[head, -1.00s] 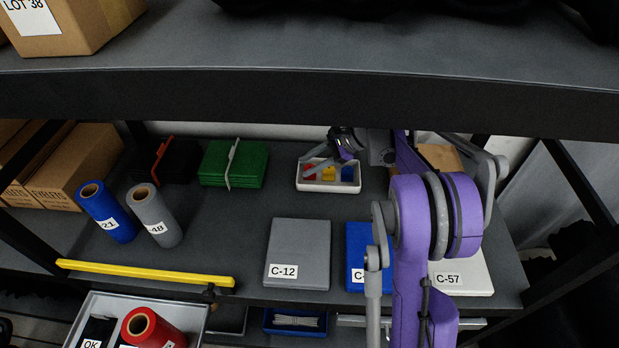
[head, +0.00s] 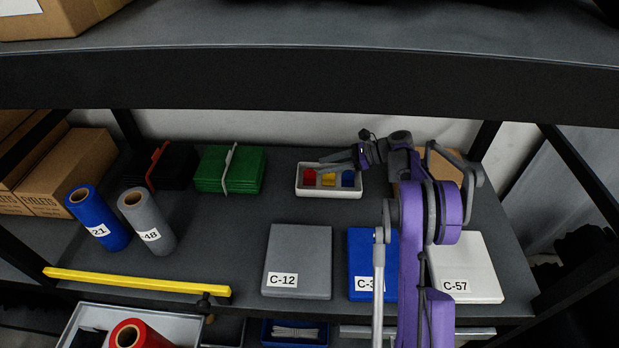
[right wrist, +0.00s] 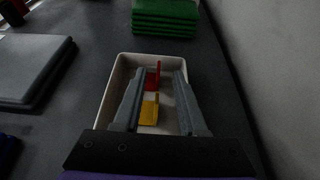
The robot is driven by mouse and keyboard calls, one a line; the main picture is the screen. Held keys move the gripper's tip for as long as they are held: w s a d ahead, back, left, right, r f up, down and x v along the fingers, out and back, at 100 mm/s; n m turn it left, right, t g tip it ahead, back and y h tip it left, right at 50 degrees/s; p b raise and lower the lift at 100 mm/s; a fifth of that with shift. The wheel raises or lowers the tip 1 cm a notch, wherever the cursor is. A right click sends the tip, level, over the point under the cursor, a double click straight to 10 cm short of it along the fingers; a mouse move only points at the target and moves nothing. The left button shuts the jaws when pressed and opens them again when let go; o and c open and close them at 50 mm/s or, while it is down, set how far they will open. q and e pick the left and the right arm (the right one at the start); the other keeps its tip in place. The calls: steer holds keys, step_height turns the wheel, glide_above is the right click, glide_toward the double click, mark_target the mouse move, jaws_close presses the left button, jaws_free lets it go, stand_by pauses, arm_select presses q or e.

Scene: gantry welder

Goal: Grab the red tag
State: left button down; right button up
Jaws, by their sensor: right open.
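The red tag (head: 310,177) is a small upright piece at the left end of a white tray (head: 329,193), beside a yellow tag (head: 328,180) and a blue tag (head: 348,178). My right gripper (head: 324,160) reaches in from the right, over the back of the tray. In the right wrist view my right gripper (right wrist: 158,78) is open, its two fingers either side of the red tag (right wrist: 153,80) in the picture, with the yellow tag (right wrist: 149,110) nearer. I cannot tell whether the fingers touch the red tag. My left gripper is out of view.
A grey C-12 case (head: 298,250), a blue case (head: 366,250) and a white C-57 case (head: 468,265) lie in front. A dark upper shelf (head: 300,85) runs above. The shelf left of the tray is partly clear.

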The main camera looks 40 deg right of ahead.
mark_target(310, 177)
steer(key=x, duration=0.5)
steer(key=shift+s+r, duration=0.1)
jaws_close()
